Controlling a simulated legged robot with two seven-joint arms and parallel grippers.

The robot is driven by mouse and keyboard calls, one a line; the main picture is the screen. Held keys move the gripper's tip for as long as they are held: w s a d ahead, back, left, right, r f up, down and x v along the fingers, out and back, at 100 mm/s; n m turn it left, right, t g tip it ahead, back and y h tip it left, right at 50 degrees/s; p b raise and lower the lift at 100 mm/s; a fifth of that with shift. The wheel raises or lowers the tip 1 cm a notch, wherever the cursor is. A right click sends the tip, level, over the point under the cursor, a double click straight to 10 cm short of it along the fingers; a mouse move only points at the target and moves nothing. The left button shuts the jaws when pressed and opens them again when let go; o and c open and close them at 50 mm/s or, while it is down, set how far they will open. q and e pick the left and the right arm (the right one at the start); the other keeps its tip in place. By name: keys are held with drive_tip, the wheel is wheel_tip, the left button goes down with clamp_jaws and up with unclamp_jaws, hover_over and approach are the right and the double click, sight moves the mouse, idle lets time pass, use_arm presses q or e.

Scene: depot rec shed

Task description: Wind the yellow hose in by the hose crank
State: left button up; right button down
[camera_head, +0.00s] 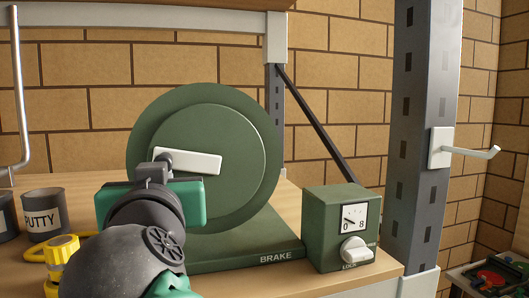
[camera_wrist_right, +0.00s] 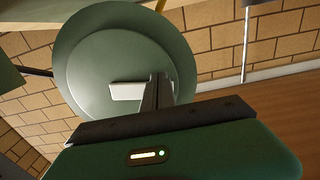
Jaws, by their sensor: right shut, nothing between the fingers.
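The green hose reel (camera_head: 225,118) stands on the wooden bench, its round face towards me. The white crank arm (camera_head: 200,162) lies across the reel's face, roughly level; it also shows in the right wrist view (camera_wrist_right: 126,91). My right gripper (camera_head: 160,158) is shut and empty in front of the crank's left end, and hides that end. In the right wrist view its dark fingers (camera_wrist_right: 157,92) overlap the crank; I cannot tell whether they touch it. A yellow fitting (camera_head: 62,252) sits at the bench's left front. My left gripper is not in view.
A putty tin (camera_head: 43,214) stands left. A grey post (camera_head: 425,130) with a hook (camera_head: 470,152) rises at right.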

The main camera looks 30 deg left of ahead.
wheel_tip(320, 180, up, 3)
drive_tip(key=shift+f+p, duration=0.2)
drive_tip(key=shift+p, duration=0.9)
drive_tip(key=shift+d+f, duration=0.1)
drive_tip(key=shift+w+d+r+p, duration=0.15)
drive_tip(key=shift+r+p, duration=0.3)
drive_tip(key=shift+r, duration=0.1)
drive_tip(key=shift+w+d+r+p, duration=0.1)
drive_tip(key=shift+r+p, duration=0.3)
drive_tip(key=shift+r, duration=0.15)
drive_tip(key=shift+w, duration=0.1)
